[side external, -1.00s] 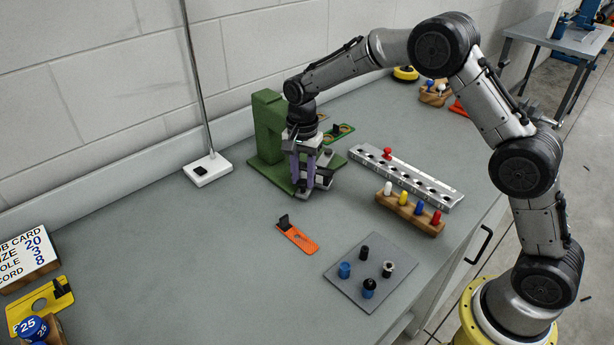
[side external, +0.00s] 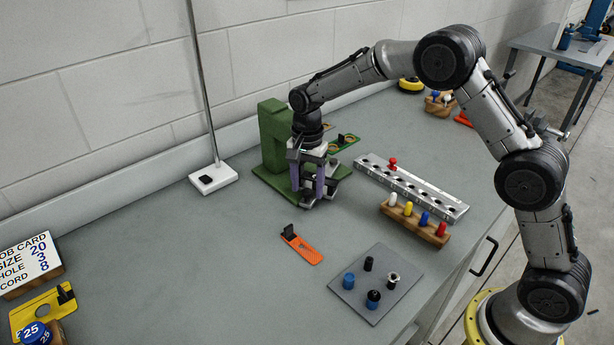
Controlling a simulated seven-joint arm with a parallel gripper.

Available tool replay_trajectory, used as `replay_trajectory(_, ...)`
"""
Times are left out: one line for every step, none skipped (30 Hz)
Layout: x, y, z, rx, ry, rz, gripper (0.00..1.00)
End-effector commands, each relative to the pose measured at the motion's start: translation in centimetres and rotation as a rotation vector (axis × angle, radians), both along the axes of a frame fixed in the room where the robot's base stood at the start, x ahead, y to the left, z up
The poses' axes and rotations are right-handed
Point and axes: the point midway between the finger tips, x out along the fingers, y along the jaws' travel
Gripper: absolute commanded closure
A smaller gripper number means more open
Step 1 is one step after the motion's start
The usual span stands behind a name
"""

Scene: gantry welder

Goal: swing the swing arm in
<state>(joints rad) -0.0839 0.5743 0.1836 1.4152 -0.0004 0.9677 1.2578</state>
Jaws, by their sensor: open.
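A green welder-like stand (side external: 272,140) stands upright on its green base plate near the wall. My gripper (side external: 313,197) points down at the front right of this stand, low over the base. Its purple fingers are apart. Dark and grey parts (side external: 331,184) show right beside the fingers; I cannot tell whether the fingers touch them. The swing arm itself cannot be made out clearly, as my gripper covers that area.
A silver rail with holes and a red knob (side external: 393,163) lies to the right. A wooden block with coloured pegs (side external: 412,219), a grey plate with several cylinders (side external: 374,285) and an orange strip (side external: 302,247) lie nearby. A white-based post (side external: 212,180) stands left.

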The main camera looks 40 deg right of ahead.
Motion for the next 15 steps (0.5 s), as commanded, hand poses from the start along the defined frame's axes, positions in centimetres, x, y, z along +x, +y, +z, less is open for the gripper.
replay_trajectory(0.0, 0.0, 0.3, 0.001, -0.002, 0.000, 0.36)
replay_trajectory(0.0, 0.0, 0.5, 0.000, -0.002, 0.000, 0.36)
replay_trajectory(0.0, 0.0, 0.9, 0.001, -0.002, 0.000, 0.36)
replay_trajectory(0.1, 0.0, 1.3, 0.000, -0.003, 0.000, 0.36)
replay_trajectory(0.1, 0.0, 1.8, 0.001, -0.004, 0.000, 0.36)
replay_trajectory(0.1, 0.0, 2.5, 0.001, -0.005, 0.000, 0.36)
replay_trajectory(0.1, 0.0, 3.1, 0.001, -0.007, 0.000, 0.36)
replay_trajectory(0.1, 0.0, 3.7, 0.000, -0.006, 0.000, 0.36)
replay_trajectory(0.1, 0.0, 4.6, 0.000, -0.006, 0.000, 0.36)
replay_trajectory(0.1, 0.0, 5.2, 0.000, -0.006, 0.000, 0.36)
replay_trajectory(0.1, 0.0, 6.0, 0.001, -0.007, 0.000, 0.36)
replay_trajectory(0.1, 0.0, 6.9, 0.000, -0.009, 0.000, 0.36)
replay_trajectory(0.1, 0.0, 7.5, 0.001, -0.007, 0.000, 0.36)
replay_trajectory(0.1, 0.0, 8.2, 0.001, -0.007, 0.000, 0.36)
replay_trajectory(0.1, 0.0, 9.0, 0.001, -0.007, 0.000, 0.36)
